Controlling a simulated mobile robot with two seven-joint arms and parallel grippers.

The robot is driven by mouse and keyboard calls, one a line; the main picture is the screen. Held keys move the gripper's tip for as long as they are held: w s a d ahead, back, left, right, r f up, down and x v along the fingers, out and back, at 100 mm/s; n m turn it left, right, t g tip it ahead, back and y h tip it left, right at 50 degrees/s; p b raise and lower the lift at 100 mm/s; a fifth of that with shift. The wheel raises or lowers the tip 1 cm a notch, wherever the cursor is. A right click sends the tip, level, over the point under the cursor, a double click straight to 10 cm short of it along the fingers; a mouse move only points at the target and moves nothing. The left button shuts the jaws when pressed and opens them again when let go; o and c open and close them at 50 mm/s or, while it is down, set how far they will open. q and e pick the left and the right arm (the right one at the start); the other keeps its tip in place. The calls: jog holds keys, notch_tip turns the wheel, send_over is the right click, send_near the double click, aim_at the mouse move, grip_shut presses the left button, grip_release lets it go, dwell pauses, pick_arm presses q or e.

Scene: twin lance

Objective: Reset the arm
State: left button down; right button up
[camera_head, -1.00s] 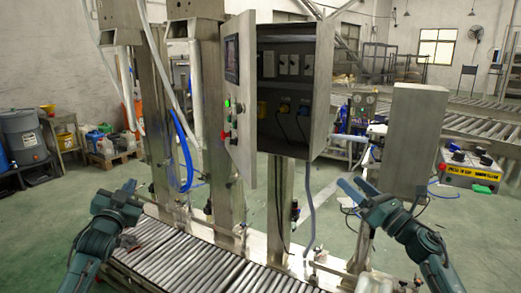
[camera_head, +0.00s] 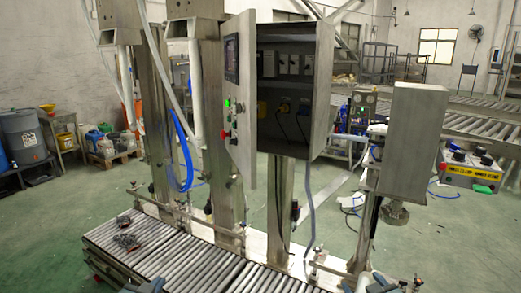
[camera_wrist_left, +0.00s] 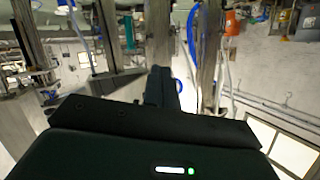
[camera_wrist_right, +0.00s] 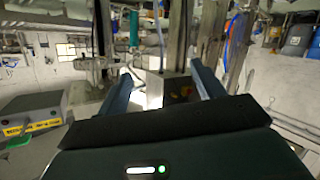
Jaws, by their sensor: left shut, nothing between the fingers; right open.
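In the left wrist view my left gripper (camera_wrist_left: 161,86) is shut and empty, its dark fingers together. In the right wrist view my right gripper (camera_wrist_right: 160,70) is open and empty, with a wide gap between its two blue-grey fingers. In the head view both arms are nearly out of the picture. Only small dark pieces of them show at the bottom edge, left of centre and right of centre. I cannot make out the fingers there. Neither gripper touches anything that I can see.
A roller conveyor (camera_head: 190,262) runs along the front, with small dark items (camera_head: 126,241) on its left end. A steel control cabinet (camera_head: 293,90) stands above it, its door (camera_head: 238,100) open. A steel box (camera_head: 413,140) on a post stands at right.

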pick_arm(q)
jog(key=s+d+f+g+h, duration=0.1)
jog(key=s+d+f, duration=0.2)
jog(key=s, duration=0.6)
jog(key=s+d+f+g, duration=0.1)
jog(key=s+d+f, duration=0.2)
jog(key=s, duration=0.6)
jog(key=s+d+f+g+h, duration=0.1)
jog(key=s+d+f+g, duration=0.1)
jog(key=s+d, duration=0.3)
jog(key=s+f, duration=0.1)
jog(key=s, duration=0.3)
jog(key=shift+s+d+f+n+h, duration=0.15)
jog(key=shift+d+f+n+h, duration=0.15)
jog(key=shift+d+f+n, duration=0.1)
pick_arm(e)
jog(key=s+a+f+g+y, duration=0.1)
jog(key=s+a+f, duration=0.2)
jog(key=s, duration=0.6)
jog(key=s+a+f+g, duration=0.1)
jog(key=s+a+f, duration=0.2)
jog(key=s, duration=0.6)
jog(key=s+a+f+g+y, duration=0.1)
jog(key=s+a+f+g, duration=0.1)
jog(key=s+a, duration=0.3)
jog(key=s+f, duration=0.1)
jog(key=s, duration=0.3)
jog(key=shift+s+a+f+m+y, duration=0.15)
jog(key=shift+a+f+m+y, duration=0.15)
jog(key=shift+a+f+m, duration=0.1)
